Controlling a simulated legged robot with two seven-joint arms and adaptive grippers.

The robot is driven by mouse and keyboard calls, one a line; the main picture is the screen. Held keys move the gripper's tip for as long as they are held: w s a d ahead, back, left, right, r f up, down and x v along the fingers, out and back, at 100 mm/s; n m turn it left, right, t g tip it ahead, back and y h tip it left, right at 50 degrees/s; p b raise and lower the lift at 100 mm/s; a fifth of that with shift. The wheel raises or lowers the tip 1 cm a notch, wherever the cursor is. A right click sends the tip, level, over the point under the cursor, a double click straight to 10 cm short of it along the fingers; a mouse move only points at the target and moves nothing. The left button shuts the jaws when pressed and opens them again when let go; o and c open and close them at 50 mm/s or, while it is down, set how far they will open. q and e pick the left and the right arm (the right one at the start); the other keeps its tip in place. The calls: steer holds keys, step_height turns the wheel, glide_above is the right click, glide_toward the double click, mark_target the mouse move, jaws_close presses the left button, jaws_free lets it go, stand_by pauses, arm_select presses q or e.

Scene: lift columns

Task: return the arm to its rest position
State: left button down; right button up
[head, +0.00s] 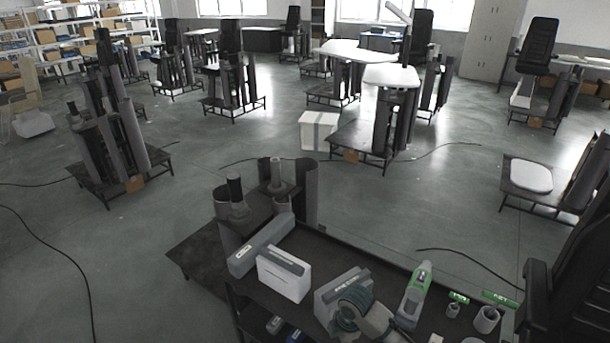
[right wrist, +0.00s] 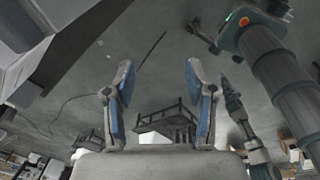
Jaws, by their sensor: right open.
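My right gripper (right wrist: 158,68) shows in the right wrist view. Its two fingers with blue pads stand well apart, with nothing between them. Beyond the fingers are the grey floor and a dark frame (right wrist: 168,122), at a distance. My left gripper is not in view.
Lift columns (head: 105,150) stand around. A white box (head: 318,131) sits on open floor. Cables cross the floor.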

steer(key=s+a+f+m+t+y, duration=0.2)
steer(key=s+f+m, duration=0.75)
steer(key=s, duration=0.35)
steer(key=s+d+f+m+h, duration=0.2)
steer(key=s+d+m+h, duration=0.1)
steer(key=s+d+m, duration=0.95)
step_height(320, 180, down, 27)
steer(key=s+n+b, duration=0.1)
steer(key=s+n, duration=0.1)
steer(key=s, duration=0.1)
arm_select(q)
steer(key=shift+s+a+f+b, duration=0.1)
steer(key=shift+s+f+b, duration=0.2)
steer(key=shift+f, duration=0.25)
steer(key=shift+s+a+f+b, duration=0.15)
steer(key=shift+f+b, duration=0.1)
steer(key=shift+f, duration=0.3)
arm_select(e)
steer(key=s+d+f+g, duration=0.1)
steer(key=s+d+f, duration=0.1)
steer(key=s+f, duration=0.6)
steer(key=s+d+f, duration=0.1)
steer(key=s+f, duration=0.8)
steer(key=shift+s+d+f+g, duration=0.15)
steer(key=shift+d+g, duration=0.2)
steer(key=shift+g, duration=0.05)
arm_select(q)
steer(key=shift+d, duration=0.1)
